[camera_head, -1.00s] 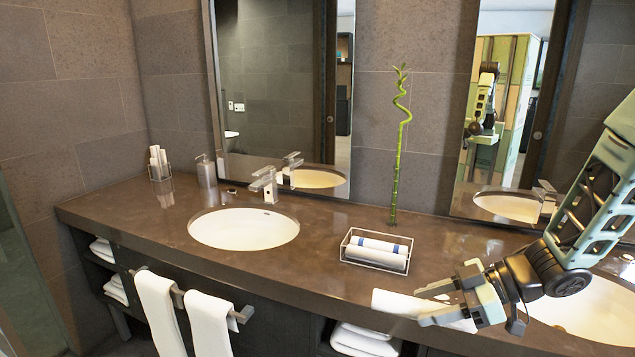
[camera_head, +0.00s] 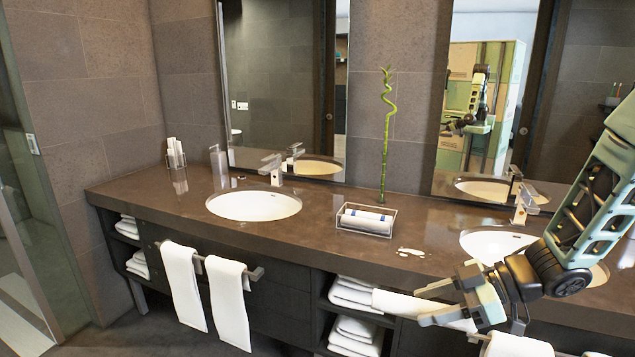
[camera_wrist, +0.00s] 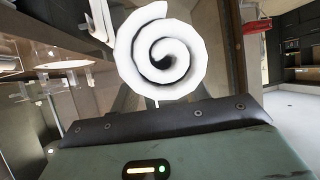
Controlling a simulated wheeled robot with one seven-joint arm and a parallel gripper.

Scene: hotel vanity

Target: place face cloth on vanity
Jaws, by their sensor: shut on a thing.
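In the wrist view the roll shows end-on as a white spiral (camera_wrist: 160,55). The brown vanity (camera_head: 325,228) stands behind it. In the head view the cloth overlaps the front of the vanity, just below the countertop edge, beside the open towel shelves. The exact gap between cloth and vanity cannot be told.
A clear tray (camera_head: 366,221) with rolled cloths stands on the counter between the left basin (camera_head: 254,206) and right basin (camera_head: 490,243). A bamboo stalk (camera_head: 385,140) rises behind the tray. White towels (camera_head: 228,300) hang in front. Counter between left basin and tray is bare.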

